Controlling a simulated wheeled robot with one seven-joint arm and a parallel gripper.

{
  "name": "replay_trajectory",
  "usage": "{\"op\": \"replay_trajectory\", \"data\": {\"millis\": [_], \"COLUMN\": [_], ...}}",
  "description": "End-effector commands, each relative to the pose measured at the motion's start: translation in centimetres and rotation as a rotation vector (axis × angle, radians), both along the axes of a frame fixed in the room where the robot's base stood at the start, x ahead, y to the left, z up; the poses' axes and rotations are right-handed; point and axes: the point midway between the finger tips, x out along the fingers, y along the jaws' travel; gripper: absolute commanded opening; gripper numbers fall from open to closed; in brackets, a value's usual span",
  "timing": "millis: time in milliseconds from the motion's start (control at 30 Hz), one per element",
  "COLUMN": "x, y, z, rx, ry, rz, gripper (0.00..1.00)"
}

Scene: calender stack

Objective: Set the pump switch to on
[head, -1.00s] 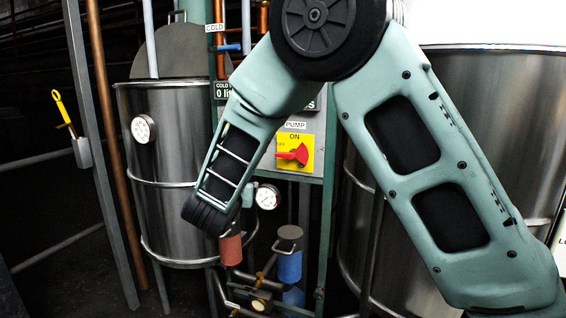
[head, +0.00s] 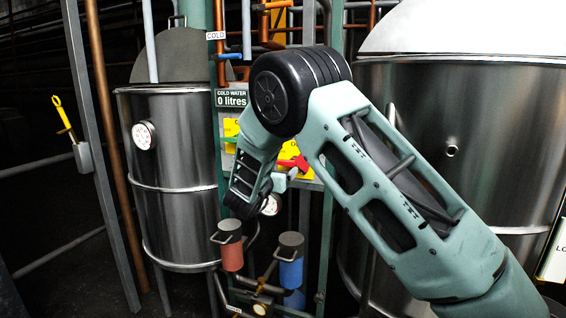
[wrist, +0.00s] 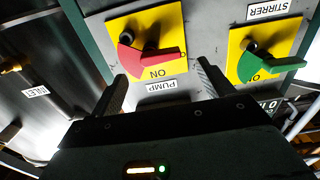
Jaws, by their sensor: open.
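The pump switch is a red handle (wrist: 140,62) on a yellow plate (wrist: 170,22), upside down in the wrist view, with the PUMP label (wrist: 160,87) beside it. The handle lies sideways, its narrow end towards the partly covered OFF mark, not at ON. In the head view the red handle (head: 297,162) shows just right of my arm's end. My gripper (wrist: 162,80) is open and empty. Its fingers straddle the PUMP label in the picture, apart from the handle. In the head view my gripper (head: 284,180) is small and partly hidden by my arm.
A green STIRRER switch (wrist: 265,65) on its own yellow plate is close beside the right finger in the wrist view.

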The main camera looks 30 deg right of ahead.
Motion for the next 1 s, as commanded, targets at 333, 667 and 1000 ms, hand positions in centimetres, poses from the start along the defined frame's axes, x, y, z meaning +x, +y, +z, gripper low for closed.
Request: {"op": "replay_trajectory", "data": {"millis": [333,667,1000], "x": [2.7,3.0,3.0], "y": [-3.5,-3.8,-3.8], "z": [0.1,0.0,0.0], "rx": [0.001,0.001,0.002], "ry": [0.001,0.001,-0.001], "rz": [0.000,0.002,0.001], "gripper": [0.80,0.80,0.35]}}
